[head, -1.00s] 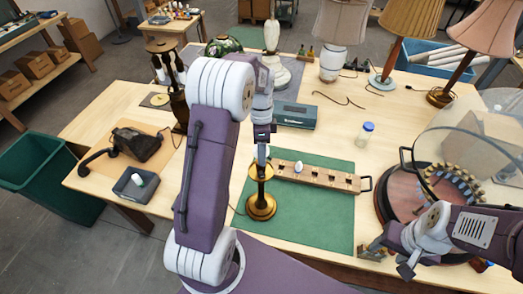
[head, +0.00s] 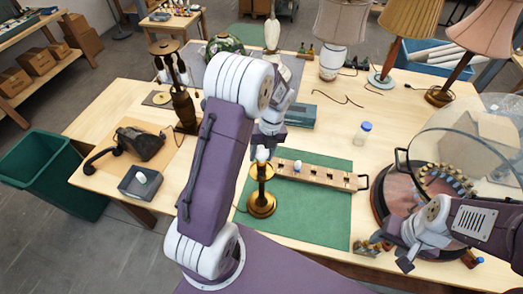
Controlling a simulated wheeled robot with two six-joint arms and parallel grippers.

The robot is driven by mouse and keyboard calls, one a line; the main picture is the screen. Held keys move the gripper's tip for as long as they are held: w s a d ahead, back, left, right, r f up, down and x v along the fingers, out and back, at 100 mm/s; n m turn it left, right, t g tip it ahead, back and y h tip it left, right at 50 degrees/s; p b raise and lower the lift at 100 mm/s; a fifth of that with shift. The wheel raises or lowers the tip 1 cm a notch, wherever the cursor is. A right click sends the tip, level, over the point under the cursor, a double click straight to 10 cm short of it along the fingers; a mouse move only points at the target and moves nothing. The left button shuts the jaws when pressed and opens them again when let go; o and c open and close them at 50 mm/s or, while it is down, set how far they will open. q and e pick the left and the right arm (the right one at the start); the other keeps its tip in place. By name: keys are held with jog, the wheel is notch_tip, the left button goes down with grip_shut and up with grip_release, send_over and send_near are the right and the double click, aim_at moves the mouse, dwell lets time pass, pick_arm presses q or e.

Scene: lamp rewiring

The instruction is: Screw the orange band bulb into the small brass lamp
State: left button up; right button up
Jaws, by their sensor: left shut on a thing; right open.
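The small brass lamp (head: 262,203) stands upright on the green mat (head: 325,215), with its stem below my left gripper. A white bulb (head: 262,155) sits at the top of the stem; no orange band can be made out at this size. My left gripper (head: 264,147) is shut on this bulb from above, its fingers partly hidden by the wrist. Whether the bulb is seated in the socket or only touching it cannot be told. My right gripper (head: 406,263) is open and empty at the lower right, near the table's front edge.
A wooden rack (head: 325,175) with one white bulb (head: 298,168) lies right of the lamp. A grey tray (head: 139,182) holds another white bulb. A small jar (head: 363,132) stands behind the rack.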

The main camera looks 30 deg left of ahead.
pick_arm(q)
jog(key=o, duration=1.3)
jog(key=shift+o, duration=0.2)
